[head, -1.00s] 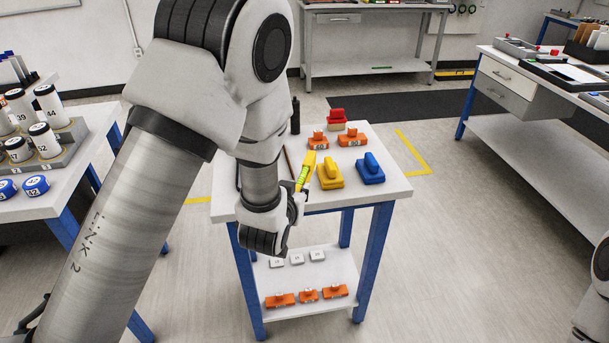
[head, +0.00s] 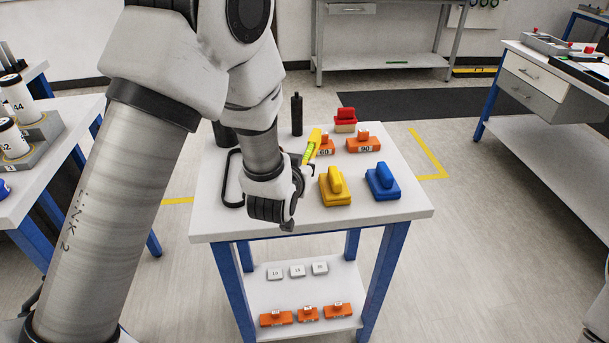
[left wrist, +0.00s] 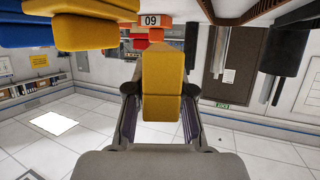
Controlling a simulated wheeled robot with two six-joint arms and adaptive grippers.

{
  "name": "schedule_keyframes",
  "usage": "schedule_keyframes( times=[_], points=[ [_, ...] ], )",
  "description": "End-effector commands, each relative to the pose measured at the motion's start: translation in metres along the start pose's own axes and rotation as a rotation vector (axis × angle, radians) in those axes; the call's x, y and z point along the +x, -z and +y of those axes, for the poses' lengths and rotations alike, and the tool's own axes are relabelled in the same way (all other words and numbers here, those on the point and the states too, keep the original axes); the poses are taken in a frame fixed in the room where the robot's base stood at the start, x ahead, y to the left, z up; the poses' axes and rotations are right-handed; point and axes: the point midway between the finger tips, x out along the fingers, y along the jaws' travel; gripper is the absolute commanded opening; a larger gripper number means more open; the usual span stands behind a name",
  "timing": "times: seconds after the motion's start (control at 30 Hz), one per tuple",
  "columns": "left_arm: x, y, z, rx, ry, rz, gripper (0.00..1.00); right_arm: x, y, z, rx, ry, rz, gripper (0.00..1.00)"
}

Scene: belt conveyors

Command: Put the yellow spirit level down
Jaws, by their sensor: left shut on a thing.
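The yellow spirit level (head: 313,146), with a bright green vial, is held by my left gripper (head: 305,174) over the small white-topped table (head: 400,214). It is tilted in the head view. In the left wrist view the level (left wrist: 163,82) sits between the two fingers of my left gripper (left wrist: 160,112), which is shut on it. I cannot tell how far the level is above the tabletop. My left arm hides part of the table's left side. My right gripper is not in view.
On the table stand a yellow block (head: 336,188), a blue block (head: 382,184), orange blocks (head: 364,144), a red block (head: 345,118) and a black bottle (head: 297,114). A black loop (head: 231,180) lies left. The front right corner is clear.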

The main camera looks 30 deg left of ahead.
Motion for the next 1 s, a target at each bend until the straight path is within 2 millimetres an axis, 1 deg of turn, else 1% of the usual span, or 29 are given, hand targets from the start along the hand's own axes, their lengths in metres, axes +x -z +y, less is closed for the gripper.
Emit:
schedule_keyframes(
  times=[0.2, 0.23, 0.3, 0.5, 0.63, 0.67, 0.7, 1.0],
  points=[
    [0.015, -0.036, 0.000, 0.000, 0.000, -0.002, 0.00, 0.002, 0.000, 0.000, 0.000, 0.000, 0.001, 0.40],
    [0.016, -0.040, 0.000, 0.000, -0.001, -0.001, 0.00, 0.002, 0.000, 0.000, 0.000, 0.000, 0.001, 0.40],
    [0.018, -0.044, 0.000, 0.000, -0.001, 0.002, 0.00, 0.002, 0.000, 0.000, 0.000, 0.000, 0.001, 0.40],
    [0.018, -0.043, 0.000, -0.001, -0.001, 0.003, 0.00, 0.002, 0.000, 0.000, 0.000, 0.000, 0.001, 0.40],
    [0.020, -0.048, 0.000, -0.001, -0.001, 0.002, 0.00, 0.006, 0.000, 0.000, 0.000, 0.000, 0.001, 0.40],
    [0.019, -0.046, 0.000, -0.001, -0.001, 0.002, 0.33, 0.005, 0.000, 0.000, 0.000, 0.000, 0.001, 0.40],
    [0.019, -0.046, 0.000, -0.001, -0.001, 0.002, 0.47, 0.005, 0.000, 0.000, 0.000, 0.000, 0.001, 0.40],
    [0.019, -0.045, 0.000, -0.001, 0.000, 0.002, 0.47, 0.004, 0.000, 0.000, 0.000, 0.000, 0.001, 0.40]
  ],
)
